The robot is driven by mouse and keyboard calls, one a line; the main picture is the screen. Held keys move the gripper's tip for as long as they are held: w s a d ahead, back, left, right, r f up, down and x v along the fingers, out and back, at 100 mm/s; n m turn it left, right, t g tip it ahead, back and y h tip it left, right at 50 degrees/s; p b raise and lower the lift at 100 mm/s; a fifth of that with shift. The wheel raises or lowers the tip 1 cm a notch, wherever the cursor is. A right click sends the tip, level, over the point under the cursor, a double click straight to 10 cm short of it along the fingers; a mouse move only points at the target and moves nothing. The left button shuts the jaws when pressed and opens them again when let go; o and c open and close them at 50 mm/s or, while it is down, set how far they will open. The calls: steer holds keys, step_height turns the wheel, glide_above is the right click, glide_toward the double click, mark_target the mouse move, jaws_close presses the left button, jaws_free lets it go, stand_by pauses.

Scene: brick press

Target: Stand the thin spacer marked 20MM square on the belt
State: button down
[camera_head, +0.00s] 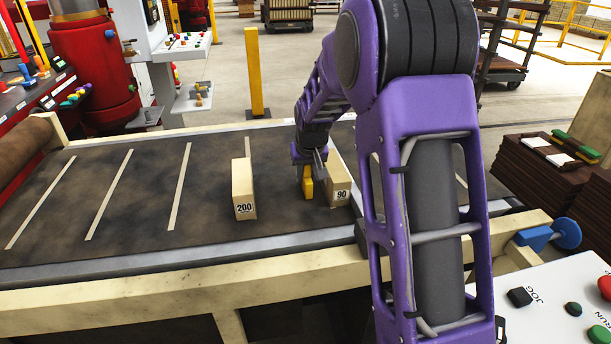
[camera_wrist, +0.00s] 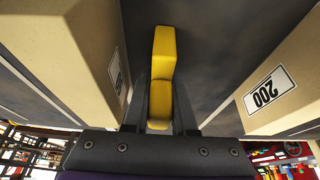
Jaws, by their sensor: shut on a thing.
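My gripper (camera_head: 307,170) is low over the belt, shut on a thin yellow spacer (camera_head: 308,188). In the wrist view the spacer (camera_wrist: 163,50) sits between the two fingers (camera_wrist: 161,100) and reaches past their tips. No 20MM mark can be read on it. It is upright in the head view, at or just above the dark belt (camera_head: 130,225); I cannot tell whether it touches. The block marked 90 (camera_head: 338,188) is close on its right, and the block marked 200 (camera_head: 243,190) is farther off on its left.
The wrist view shows the 90 block (camera_wrist: 60,60) on the left and the 200 block (camera_wrist: 285,75) on the right, flanking my gripper. Pale stripes cross the belt. A cream rail (camera_head: 150,290) runs along its near edge. The belt's left part is clear.

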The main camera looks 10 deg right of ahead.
mark_target(309, 183)
steer(key=c, duration=0.7)
jaws_free()
steer(key=shift+f, duration=0.15)
steer(key=shift+r, duration=0.5)
steer(key=v, duration=1.1)
steer(key=shift+s+r+p, duration=0.15)
steer(key=shift+r+p, duration=0.05)
steer(key=shift+p, duration=0.15)
